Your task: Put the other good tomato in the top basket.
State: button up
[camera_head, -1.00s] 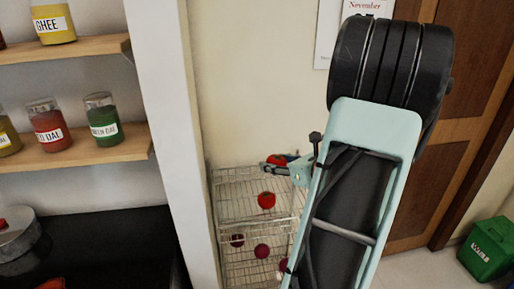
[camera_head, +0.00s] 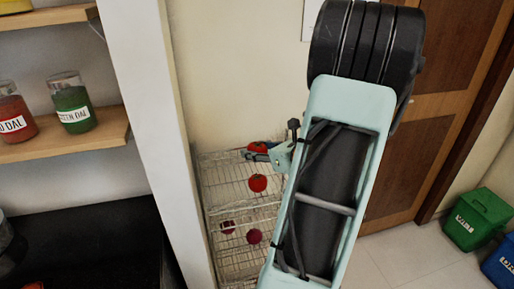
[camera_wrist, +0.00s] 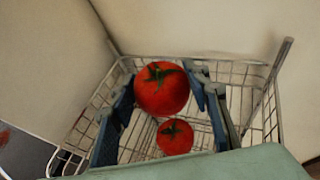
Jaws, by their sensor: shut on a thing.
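My gripper (camera_wrist: 160,76) is shut on a red tomato (camera_wrist: 161,92) with a green stem, one blue finger on each side of it. In the head view, the held tomato (camera_head: 258,147) is at the back of the top wire basket (camera_head: 215,175), beside my gripper (camera_head: 262,152). Another red tomato (camera_head: 257,183) sits in the top basket, and it also shows in the wrist view (camera_wrist: 175,137), just below the held one. The wrist view looks down into the basket (camera_wrist: 240,75). I cannot tell whether the held tomato touches the basket floor.
A lower wire basket holds dark red round items (camera_head: 254,236). A white wall edge (camera_head: 170,150) stands close left of the rack. Shelves with jars (camera_head: 72,105) are at the left. Green (camera_head: 478,220) and blue bins stand at the right, with clear floor before them.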

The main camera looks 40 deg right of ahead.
jog(key=shift+f, duration=0.2)
jog(key=o, duration=1.3)
jog(key=shift+c, duration=0.2)
jog(key=v, duration=1.2)
